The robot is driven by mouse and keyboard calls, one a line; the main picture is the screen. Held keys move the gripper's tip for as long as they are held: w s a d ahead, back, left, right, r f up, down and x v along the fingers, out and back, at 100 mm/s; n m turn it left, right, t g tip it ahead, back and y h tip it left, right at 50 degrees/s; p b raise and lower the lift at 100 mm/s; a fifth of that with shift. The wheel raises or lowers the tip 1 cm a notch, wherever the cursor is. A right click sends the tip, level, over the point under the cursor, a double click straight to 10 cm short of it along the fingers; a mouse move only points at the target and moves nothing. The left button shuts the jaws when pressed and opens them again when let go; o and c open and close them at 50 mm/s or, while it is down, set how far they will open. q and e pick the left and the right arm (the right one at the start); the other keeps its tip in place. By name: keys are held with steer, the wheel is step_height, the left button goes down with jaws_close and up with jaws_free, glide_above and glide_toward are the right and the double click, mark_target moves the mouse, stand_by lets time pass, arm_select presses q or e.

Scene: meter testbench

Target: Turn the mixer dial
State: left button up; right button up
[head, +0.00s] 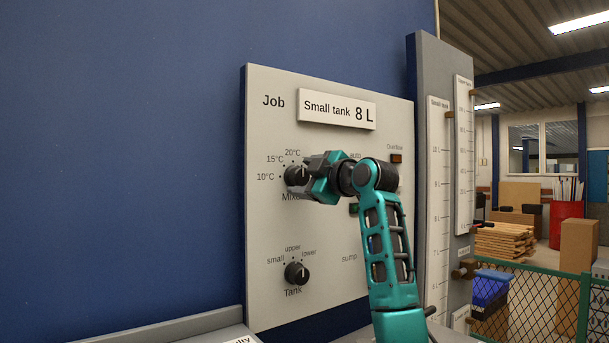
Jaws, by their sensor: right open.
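The mixer dial (294,176) is a round black knob on the upper left of the pale control panel (330,255). Marks for 10°C, 15°C and 20°C sit around its left and top, and the "Mixer" label below it is partly covered. My right gripper (306,177) is at the right side of the dial, its fingers pointing left towards it. Its jaws are open. I cannot tell whether the fingers touch the dial. My right arm hides the middle of the panel. My left gripper is not in view.
A black tank dial (297,273) sits lower on the panel. A sign reading "Small tank 8 L" (337,109) is at the top. Level gauges (438,200) stand to the right. The blue wall side is clear.

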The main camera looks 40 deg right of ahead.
steer(key=shift+w, duration=0.3)
steer(key=shift+c, duration=0.3)
steer(key=c, duration=1)
